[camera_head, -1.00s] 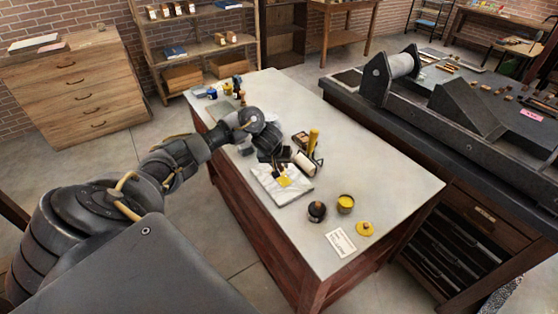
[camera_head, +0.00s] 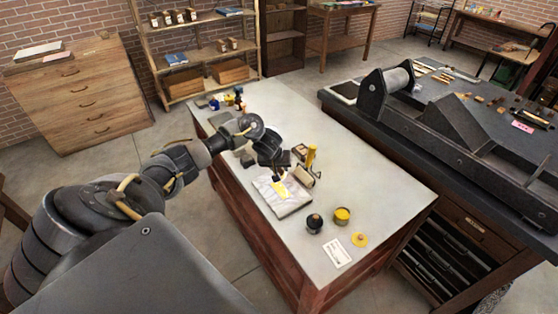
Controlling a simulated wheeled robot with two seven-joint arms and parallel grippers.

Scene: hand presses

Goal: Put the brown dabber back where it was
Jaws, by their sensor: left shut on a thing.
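My left gripper (camera_head: 279,177) hangs over the back part of a white slab (camera_head: 286,208) with a yellow ink patch (camera_head: 293,189). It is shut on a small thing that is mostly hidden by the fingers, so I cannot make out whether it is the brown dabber. A dark, round, dabber-like piece with a brownish knob (camera_head: 314,223) stands upright on the table in front of the slab. My right gripper is not in view.
A yellow tin (camera_head: 342,216), a yellow lid (camera_head: 360,240) and a white card (camera_head: 338,252) lie on the table (camera_head: 345,165). A roller (camera_head: 301,177) and a yellow-handled tool (camera_head: 311,156) are close right of the gripper. The table's right side is clear.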

